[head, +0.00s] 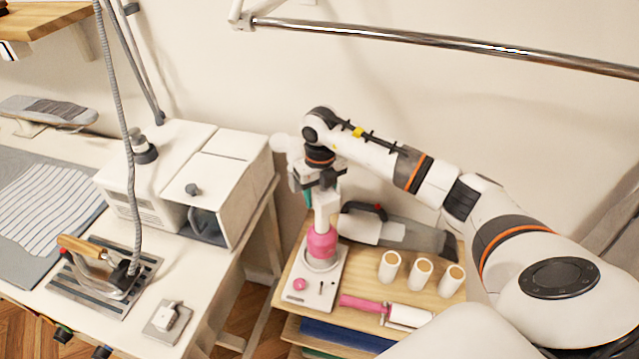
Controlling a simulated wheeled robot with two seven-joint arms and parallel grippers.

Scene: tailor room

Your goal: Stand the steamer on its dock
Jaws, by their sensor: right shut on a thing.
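The steamer (322,243), with a pink lower body and a paler upper part, is upright at the left end of the wooden side table. Its pink end is at the round ring of the white dock (302,287). I cannot tell whether it rests fully in the ring or is just above it. My right gripper (324,190) is above it, pointing down, shut on its upper part. The gripper and wrist hide the steamer's top. My left gripper is not in view.
Beside the dock on the wooden table (362,285) lie a grey and white handheld appliance (402,234), several cream spools (420,274) and a pink-handled roller (385,310). Left, the white table holds a boxy steam unit (160,172) and an iron (105,272). A chrome rail (440,48) crosses above.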

